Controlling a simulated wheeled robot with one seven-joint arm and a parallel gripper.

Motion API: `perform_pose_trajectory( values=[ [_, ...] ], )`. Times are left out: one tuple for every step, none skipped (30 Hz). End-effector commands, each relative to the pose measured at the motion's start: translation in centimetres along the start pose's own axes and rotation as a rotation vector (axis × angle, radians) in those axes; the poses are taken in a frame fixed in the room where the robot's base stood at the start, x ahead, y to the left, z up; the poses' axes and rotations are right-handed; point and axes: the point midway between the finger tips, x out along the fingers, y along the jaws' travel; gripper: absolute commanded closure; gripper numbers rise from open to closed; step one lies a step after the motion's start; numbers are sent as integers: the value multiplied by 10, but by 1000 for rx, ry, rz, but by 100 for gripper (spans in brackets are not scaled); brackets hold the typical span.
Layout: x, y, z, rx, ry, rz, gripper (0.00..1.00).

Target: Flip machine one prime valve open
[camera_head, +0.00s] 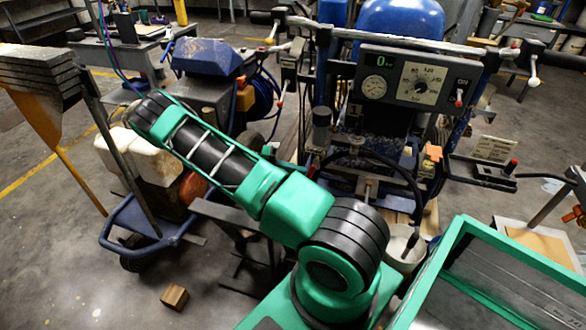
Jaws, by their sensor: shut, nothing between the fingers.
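The line striper in the middle (372,122) has a grey control panel (440,82) with a round gauge, a dial and a red-tipped switch. A mark that looks like a 1 shows below the panel. At its right side a black block (482,181) carries a short upright lever with a red tip (511,166), beside a small printed card (494,148). I cannot tell for certain whether this lever is the prime valve, or its open or closed state. My green and black arm crosses the view from lower middle to upper left. My gripper cannot be made out.
A second striper with a blue cover (206,57) stands behind, left. A blue hand cart (135,222) with a pale container is at left. A wooden block (174,297) lies on the floor. A white bucket (405,250) stands below the middle machine. Concrete floor at lower left is mostly clear.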

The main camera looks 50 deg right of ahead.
Motion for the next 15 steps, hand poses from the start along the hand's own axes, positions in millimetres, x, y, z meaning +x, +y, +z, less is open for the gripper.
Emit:
perform_pose_trajectory(
  values=[
    [2,-3,1,-9,3,34,100],
    [4,-4,1,-14,3,53,100],
    [6,-4,1,-20,3,76,100],
    [7,-6,2,-27,2,93,100],
    [8,-6,2,-31,3,109,100],
    [10,-7,2,-37,3,130,100],
    [10,-7,3,-42,3,145,100],
    [11,-8,3,-46,3,159,100],
    [13,-8,3,-48,2,170,100],
    [14,-8,3,-47,0,165,100],
    [14,-8,4,-47,0,163,100],
    [15,-9,4,-48,-1,162,100],
    [16,-9,5,-48,-1,162,100],
    [17,-9,5,-48,-1,162,100],
    [18,-10,5,-49,-1,162,100]
  ],
)
